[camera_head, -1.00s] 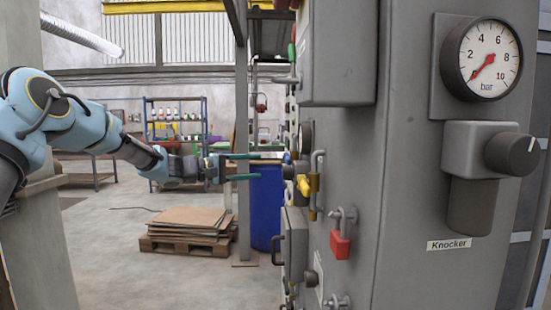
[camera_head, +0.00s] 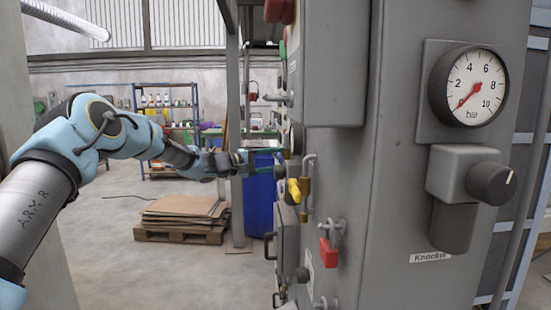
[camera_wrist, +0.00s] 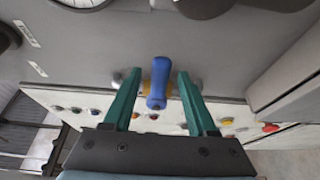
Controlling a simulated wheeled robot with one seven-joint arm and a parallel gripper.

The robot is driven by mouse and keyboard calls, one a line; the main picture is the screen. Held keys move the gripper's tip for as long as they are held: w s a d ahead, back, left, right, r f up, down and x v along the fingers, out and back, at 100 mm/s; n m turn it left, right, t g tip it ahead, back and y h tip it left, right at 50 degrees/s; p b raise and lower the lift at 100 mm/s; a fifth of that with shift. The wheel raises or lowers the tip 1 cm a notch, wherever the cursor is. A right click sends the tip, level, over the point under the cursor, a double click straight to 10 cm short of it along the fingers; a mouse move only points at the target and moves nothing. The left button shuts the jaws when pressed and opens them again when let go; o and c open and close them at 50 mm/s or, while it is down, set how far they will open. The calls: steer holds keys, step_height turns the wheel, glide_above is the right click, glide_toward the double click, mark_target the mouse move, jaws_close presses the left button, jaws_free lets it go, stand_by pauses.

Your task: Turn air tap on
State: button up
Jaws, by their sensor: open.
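In the wrist view a tap with a blue handle (camera_wrist: 159,84) and a brass-coloured body sits on the grey panel, between my two green fingers. My gripper (camera_wrist: 158,92) is open, one finger on each side of the handle, with gaps showing; I cannot tell how far the tips reach past it. In the head view my gripper (camera_head: 270,160) is at the panel's left edge, seen from the side, and the blue handle cannot be made out there. A yellow-handled tap (camera_head: 293,190) is just below and to the right of my gripper.
A blue barrel (camera_head: 259,205) and a pallet of flat sheets (camera_head: 185,215) stand behind. Open floor lies left.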

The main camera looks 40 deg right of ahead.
steer(key=shift+c, duration=0.3)
jaws_close()
stand_by(1.1)
